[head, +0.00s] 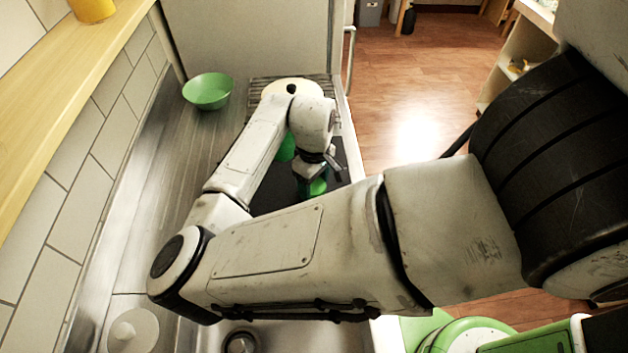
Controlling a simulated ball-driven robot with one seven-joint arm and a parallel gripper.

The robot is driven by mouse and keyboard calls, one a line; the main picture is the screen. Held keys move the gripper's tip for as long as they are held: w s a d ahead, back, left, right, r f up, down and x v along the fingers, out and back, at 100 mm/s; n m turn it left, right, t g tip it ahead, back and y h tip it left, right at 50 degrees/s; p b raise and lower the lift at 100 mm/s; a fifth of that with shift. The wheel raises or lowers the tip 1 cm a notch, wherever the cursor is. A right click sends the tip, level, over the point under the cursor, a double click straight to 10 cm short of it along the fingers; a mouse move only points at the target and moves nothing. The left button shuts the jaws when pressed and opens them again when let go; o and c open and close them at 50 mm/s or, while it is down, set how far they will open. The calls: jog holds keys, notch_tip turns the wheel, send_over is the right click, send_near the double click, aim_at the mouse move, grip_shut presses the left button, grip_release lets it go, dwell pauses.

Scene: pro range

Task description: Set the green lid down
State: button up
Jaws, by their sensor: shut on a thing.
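My gripper (316,176) points down over a black mat (268,190) on the metal counter. It is shut on a small green thing, which I take to be the green lid (318,187). Only a small part of the lid shows below the fingers. I cannot tell whether it touches the mat. Another green thing (286,149) shows behind my wrist, mostly hidden by the arm.
A green bowl (208,91) stands at the back left of the counter. A white round thing (133,331) is at the front left. A tiled wall (75,215) bounds the left.

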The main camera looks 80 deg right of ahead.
aim_at(314, 185)
jog(key=shift+f, duration=0.2)
jog(key=o, duration=1.1)
notch_tip(314, 185, up, 12)
jog(key=shift+r+b, duration=0.15)
jog(key=shift+b, duration=0.3)
